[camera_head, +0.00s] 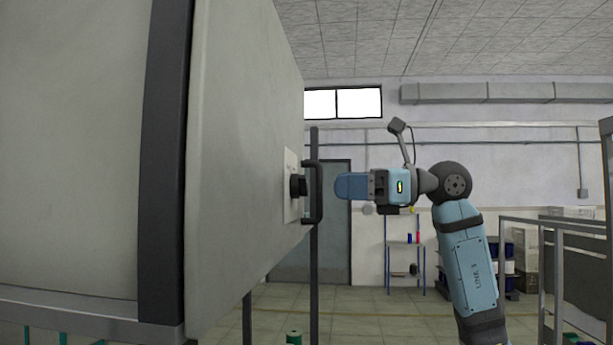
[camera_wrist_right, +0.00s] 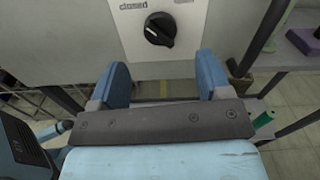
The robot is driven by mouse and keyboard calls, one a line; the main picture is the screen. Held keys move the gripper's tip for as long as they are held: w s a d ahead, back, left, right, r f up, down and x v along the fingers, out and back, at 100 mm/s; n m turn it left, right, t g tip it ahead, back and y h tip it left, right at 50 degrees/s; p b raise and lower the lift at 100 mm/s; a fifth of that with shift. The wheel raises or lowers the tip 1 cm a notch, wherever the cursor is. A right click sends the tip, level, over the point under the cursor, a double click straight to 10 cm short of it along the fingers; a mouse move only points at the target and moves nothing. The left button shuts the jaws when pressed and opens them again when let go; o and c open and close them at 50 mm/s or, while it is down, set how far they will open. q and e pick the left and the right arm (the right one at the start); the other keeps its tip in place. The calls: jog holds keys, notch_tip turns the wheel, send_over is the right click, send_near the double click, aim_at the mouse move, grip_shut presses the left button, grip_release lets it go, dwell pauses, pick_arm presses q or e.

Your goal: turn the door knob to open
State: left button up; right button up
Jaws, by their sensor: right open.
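The black door knob (camera_head: 298,186) sits on a white plate (camera_head: 291,180) on the side of the large grey cabinet door (camera_head: 235,150). In the right wrist view the knob (camera_wrist_right: 160,29) shows from the front, with its pointer tilted, under a label reading "closed". A black bar handle (camera_head: 316,192) stands beside the plate. My right gripper (camera_head: 340,187) is to the right of the knob, pointing at it and apart from it. In the right wrist view its two blue fingers (camera_wrist_right: 163,80) are spread with nothing between them. My left gripper is not in view.
A metal rail frame (camera_head: 545,260) stands at the right. A shelf with small items (camera_head: 405,243) and a grey door (camera_head: 335,225) are at the back. A green spool (camera_head: 293,338) shows low in front. Open floor lies between.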

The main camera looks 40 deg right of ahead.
aim_at(299, 186)
jog(key=p+x, duration=0.2)
jog(key=x, duration=0.5)
jog(key=c, duration=0.9)
